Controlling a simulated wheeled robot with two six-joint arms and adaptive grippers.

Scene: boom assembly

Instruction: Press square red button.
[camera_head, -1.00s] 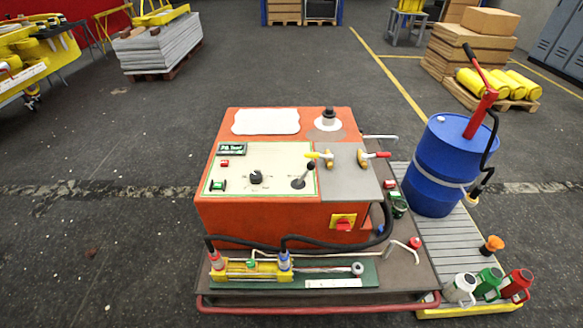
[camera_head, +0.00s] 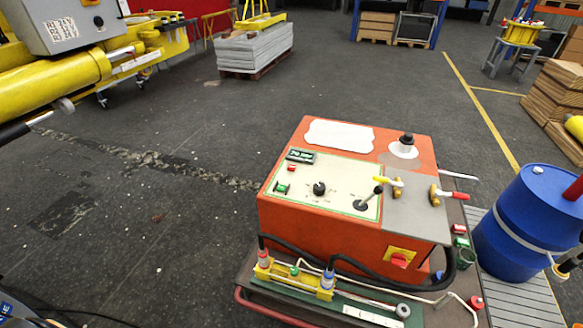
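The orange control box (camera_head: 320,232) stands right of centre in the head view, with a cream panel on its sloping top. A small square red button (camera_head: 291,167) sits at the panel's left side, below a dark display (camera_head: 300,155). A green button (camera_head: 281,188) is just below it. A black knob (camera_head: 319,188) and a black lever (camera_head: 368,198) are further right. A larger red switch (camera_head: 399,260) on a yellow plate is on the box's front face. I see no gripper fingers at the red button, and neither gripper shows in this view.
A blue drum (camera_head: 515,230) stands close at the box's right. A yellow pump with hoses (camera_head: 295,278) lies along the box's front. A yellow boom machine (camera_head: 75,75) fills the upper left. The floor (camera_head: 170,215) left of the box is mostly open.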

